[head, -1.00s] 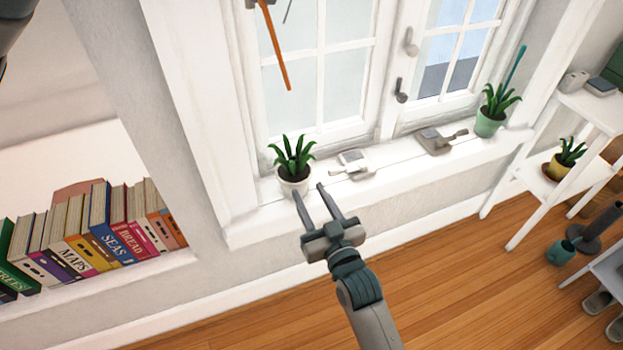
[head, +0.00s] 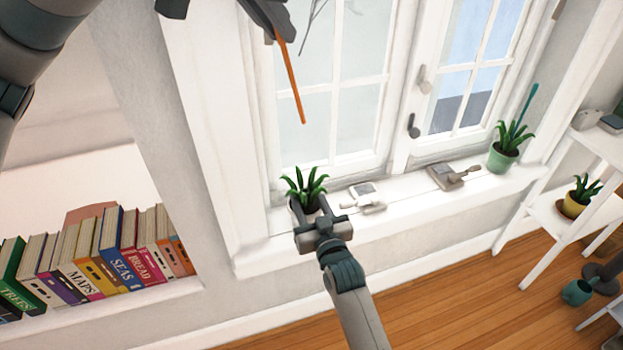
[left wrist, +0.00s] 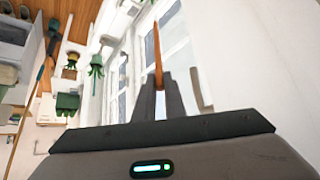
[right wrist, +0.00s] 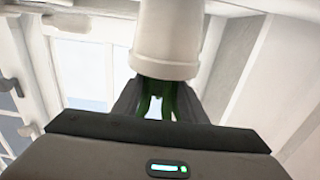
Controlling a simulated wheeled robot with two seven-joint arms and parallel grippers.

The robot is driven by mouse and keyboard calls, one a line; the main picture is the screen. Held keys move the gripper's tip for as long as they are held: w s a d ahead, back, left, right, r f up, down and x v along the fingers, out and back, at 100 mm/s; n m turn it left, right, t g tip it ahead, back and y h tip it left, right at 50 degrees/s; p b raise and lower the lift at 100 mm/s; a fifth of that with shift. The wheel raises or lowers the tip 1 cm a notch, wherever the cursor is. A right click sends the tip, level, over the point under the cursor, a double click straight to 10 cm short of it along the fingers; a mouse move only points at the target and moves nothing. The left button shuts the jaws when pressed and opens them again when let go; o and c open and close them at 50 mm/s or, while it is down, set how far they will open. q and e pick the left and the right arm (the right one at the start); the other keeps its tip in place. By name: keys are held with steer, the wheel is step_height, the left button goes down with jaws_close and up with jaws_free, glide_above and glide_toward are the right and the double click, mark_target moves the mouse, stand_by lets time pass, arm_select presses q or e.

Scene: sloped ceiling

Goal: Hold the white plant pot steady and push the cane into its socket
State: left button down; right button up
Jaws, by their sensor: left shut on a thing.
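The cane (head: 293,85) is thin and orange-brown; it hangs tilted in front of the window, lower end free, well above the pot. My left gripper (head: 272,32) is shut on its upper part. In the left wrist view the cane (left wrist: 157,50) sticks out between the fingertips. The white plant pot (right wrist: 167,42) holds a spiky green plant (head: 305,186) and stands at the sill's left end. My right gripper (head: 311,214) is open with its fingers on either side of the pot; contact cannot be told. The socket is not visible.
On the sill (head: 400,205), right of the pot, lie a small white device (head: 366,197) and a grey one (head: 450,176). A green pot (head: 502,158) with a stick stands farther right. Books (head: 90,260) fill the left ledge. A white shelf (head: 565,205) stands right.

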mark_target(293, 81)
steer(key=shift+w+a, duration=0.15)
steer(key=shift+w, duration=0.3)
jaws_close()
arm_select(q)
steer(key=shift+w+d+f+y, duration=0.25)
steer(key=shift+w+f+y, duration=0.05)
steer(key=shift+f, duration=0.1)
steer(key=w+d+f+n+g+y, duration=0.1)
steer(key=w+f+n, duration=0.1)
steer(key=f, duration=0.1)
steer(key=w+d+f+n+g+y, duration=0.1)
steer(key=w+f, duration=0.1)
steer(key=f, duration=0.1)
steer(key=w+d+f+n+y, duration=0.1)
steer(key=w+f+n, duration=0.1)
steer(key=f, duration=0.1)
steer(key=shift+f+n+g, duration=0.3)
steer(key=shift+f+g, duration=0.1)
steer(key=shift+w+d+f+y, duration=0.1)
steer(key=shift+w+f+y, duration=0.2)
steer(key=shift+f, duration=0.1)
